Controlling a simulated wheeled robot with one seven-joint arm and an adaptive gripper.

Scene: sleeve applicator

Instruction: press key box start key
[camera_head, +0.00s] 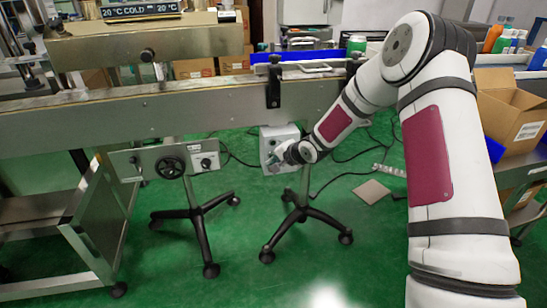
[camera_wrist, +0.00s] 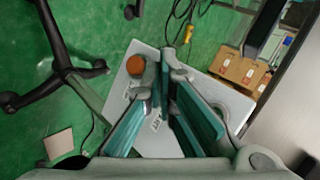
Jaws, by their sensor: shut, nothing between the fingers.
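The key box (camera_head: 277,138) is a pale grey box on a wheeled stand under the conveyor, in the middle of the head view. My gripper (camera_head: 273,160) is at its front. In the wrist view the panel of the box (camera_wrist: 212,88) lies beneath my shut, empty gripper (camera_wrist: 170,55). A round orange-brown button (camera_wrist: 135,65) shows just left of the fingertips. A small label (camera_wrist: 156,124) shows beside the fingers, its text unclear. The fingers hide part of the panel, and I cannot tell which key is the start key or whether the fingertips touch the panel.
The conveyor (camera_head: 190,112) runs across above the box. A second stand with a handwheel (camera_head: 171,167) and a control box (camera_head: 205,155) is to the left. Cables lie on the green floor near the stand. An open cardboard box (camera_head: 508,110) is at the right.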

